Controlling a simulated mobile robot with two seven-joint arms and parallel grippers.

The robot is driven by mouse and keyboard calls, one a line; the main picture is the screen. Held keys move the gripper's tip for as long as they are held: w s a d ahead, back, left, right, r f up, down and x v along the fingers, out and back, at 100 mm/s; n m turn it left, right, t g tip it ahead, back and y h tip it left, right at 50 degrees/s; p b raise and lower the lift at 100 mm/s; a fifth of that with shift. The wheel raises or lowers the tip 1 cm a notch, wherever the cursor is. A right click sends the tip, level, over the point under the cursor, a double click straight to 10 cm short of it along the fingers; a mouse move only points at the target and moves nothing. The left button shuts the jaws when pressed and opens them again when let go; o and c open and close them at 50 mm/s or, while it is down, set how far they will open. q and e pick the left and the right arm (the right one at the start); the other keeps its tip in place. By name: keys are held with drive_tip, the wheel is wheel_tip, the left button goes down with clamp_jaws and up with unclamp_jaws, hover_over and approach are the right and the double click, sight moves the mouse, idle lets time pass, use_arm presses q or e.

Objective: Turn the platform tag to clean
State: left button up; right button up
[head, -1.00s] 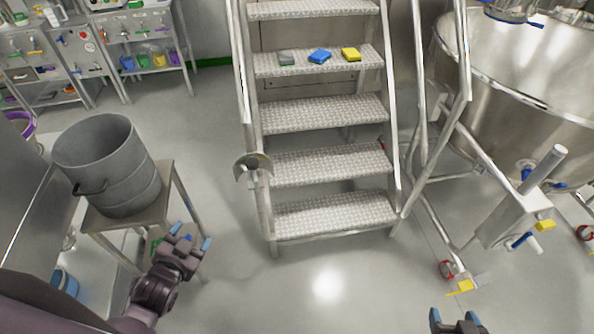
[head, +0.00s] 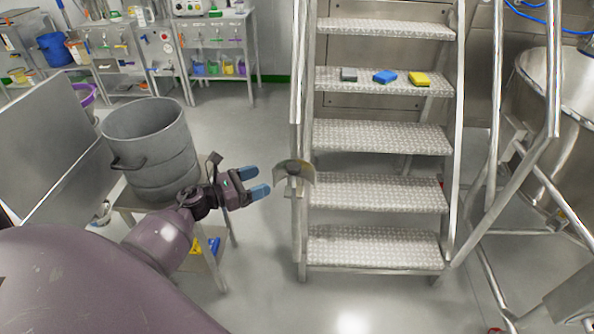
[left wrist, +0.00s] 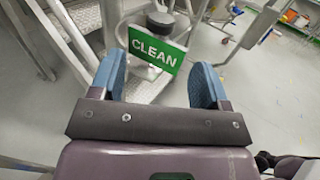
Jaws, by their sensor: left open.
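The platform tag (head: 297,168) is a small curved plate with a dark middle, on the left rail post of the platform steps (head: 380,190). In the left wrist view a green plate reading CLEAN (left wrist: 157,48) faces the camera, with a dark round knob behind its top edge. My left gripper (head: 258,181) is open and empty, just left of the tag, its blue fingertips pointing at it with a small gap. In the left wrist view the plate shows beyond and between the open fingers (left wrist: 160,70). My right gripper is out of view.
A grey metal drum (head: 150,145) stands on a small steel stand left of my gripper. Grey, blue (head: 385,76) and yellow blocks lie on an upper step. A large steel vessel (head: 575,90) is at right. The floor before the steps is clear.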

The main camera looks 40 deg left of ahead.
sight(293, 166)
use_arm(q)
drive_tip(key=x, duration=1)
drive_tip(key=shift+w+d, duration=0.2)
drive_tip(key=shift+w, duration=0.15)
drive_tip(key=c, duration=0.9)
